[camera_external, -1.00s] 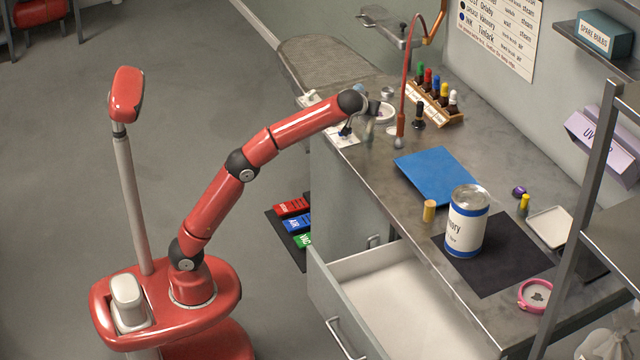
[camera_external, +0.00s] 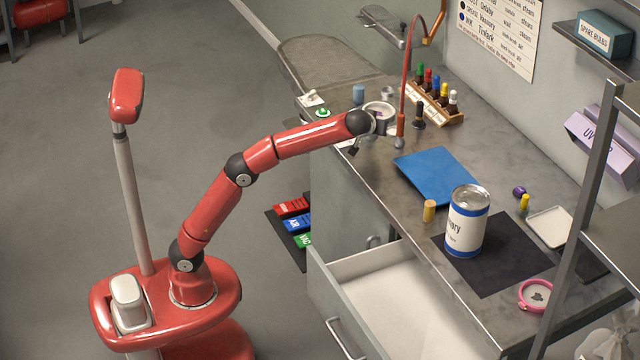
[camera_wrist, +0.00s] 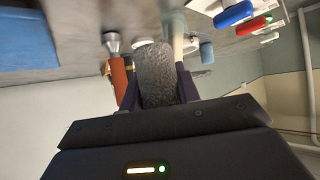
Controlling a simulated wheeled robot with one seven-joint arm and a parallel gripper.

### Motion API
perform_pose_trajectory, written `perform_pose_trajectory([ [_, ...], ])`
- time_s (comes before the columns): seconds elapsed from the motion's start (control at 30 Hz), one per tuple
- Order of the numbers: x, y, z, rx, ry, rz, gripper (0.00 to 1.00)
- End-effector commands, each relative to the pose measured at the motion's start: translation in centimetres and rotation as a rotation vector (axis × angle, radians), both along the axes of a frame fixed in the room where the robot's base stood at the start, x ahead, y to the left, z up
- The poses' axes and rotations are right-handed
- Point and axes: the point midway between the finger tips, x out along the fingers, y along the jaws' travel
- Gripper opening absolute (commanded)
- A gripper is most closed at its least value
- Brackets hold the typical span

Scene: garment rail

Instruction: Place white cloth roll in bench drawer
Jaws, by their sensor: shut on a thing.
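My gripper (camera_external: 380,130) is over the far part of the bench, near the foot of the red gooseneck. In the wrist view its two dark fingers (camera_wrist: 158,92) are shut on a rounded, textured roll (camera_wrist: 157,70). The roll looks grey there, not clearly white, so I cannot be sure that it is the white cloth roll. In the outside view I cannot make it out. The bench drawer (camera_external: 400,310) is pulled out at the near side, well below and in front of my gripper. The part of its pale inside that shows is empty.
The red gooseneck (camera_external: 402,90) rises close beside my gripper. A white round dish (camera_external: 379,108) is just behind it.

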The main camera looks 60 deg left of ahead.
Motion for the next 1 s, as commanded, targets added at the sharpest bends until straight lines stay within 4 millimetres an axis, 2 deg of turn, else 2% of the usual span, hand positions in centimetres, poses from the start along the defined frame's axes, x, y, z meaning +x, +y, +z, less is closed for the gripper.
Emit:
perform_pose_trajectory([
  [0.03,0.0,0.0,-1.1,0.000,0.000,-0.001,0.11],
  [0.17,0.0,0.0,-2.1,-0.001,0.001,0.000,0.11],
  [0.4,0.0,0.0,-5.1,0.000,0.000,-0.001,0.11],
  [0.83,0.0,0.0,-5.9,-0.001,-0.001,0.000,0.11],
  [0.87,0.0,0.0,-5.9,-0.001,-0.001,0.000,0.33],
  [1.0,0.0,0.0,-5.8,-0.001,-0.001,0.000,0.51],
])
